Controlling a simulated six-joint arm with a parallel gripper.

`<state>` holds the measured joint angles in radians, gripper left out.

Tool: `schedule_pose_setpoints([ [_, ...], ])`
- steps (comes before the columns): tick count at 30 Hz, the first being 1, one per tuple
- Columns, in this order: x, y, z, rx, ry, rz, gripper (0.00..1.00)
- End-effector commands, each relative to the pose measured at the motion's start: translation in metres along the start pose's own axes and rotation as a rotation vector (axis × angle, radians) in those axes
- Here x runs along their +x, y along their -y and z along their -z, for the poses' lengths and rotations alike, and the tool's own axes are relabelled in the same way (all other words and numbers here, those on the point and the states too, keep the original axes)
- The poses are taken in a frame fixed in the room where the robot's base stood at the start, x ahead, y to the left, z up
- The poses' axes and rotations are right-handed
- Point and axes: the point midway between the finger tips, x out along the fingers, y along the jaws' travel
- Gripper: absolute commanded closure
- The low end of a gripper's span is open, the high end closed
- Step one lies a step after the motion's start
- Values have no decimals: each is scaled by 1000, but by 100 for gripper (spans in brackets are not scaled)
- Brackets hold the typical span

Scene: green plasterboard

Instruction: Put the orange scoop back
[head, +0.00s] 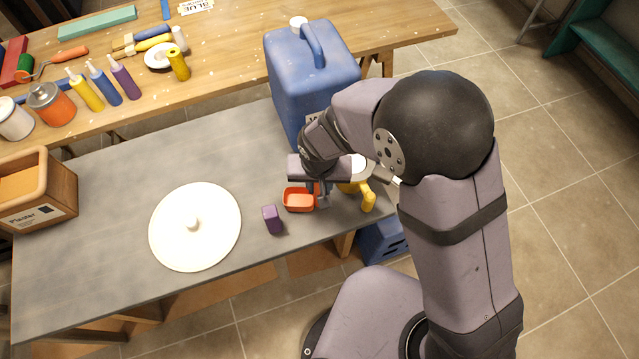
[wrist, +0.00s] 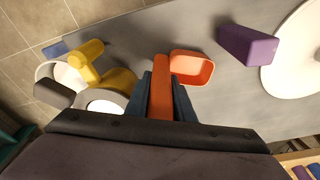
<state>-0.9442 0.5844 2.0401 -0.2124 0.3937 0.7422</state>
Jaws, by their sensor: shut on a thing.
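The orange scoop (head: 299,202) is at the right part of the grey table in the head view, its open bowl facing up. In the wrist view its bowl (wrist: 191,67) is just beyond my fingertips, and its handle (wrist: 160,88) runs back between my two dark fingers. My gripper (head: 321,194), also in the wrist view (wrist: 162,98), is shut on that handle. I cannot tell whether the bowl touches the table. A wooden box labelled Plaster (head: 62,198) stands at the far left of the table.
A purple block (head: 272,219) stands just left of the scoop. A white disc with a knob (head: 175,235) lies left of it. A yellow-handled thing (head: 367,199) is close on the right. A blue jug (head: 290,75) stands behind. Bare tabletop lies behind the disc.

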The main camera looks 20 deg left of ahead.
Motion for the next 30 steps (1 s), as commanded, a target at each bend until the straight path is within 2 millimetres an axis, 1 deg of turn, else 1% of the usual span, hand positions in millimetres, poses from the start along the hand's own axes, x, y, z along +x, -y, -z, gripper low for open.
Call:
schedule_pose_setpoints([
  [3, 4, 0, -1, 0, 0, 0, 100],
  [11, 5, 0, 0, 0, -1, 1, 100],
  [15, 10, 0, -1, 0, -1, 1, 100],
  [16, 8, 0, -1, 0, -1, 1, 71],
  [17, 8, 0, -1, 0, -1, 1, 64],
  [18, 8, 0, -1, 0, -1, 1, 60],
  [26, 8, 0, -1, 0, 0, 1, 60],
  [30, 4, 0, 0, 0, -1, 1, 60],
])
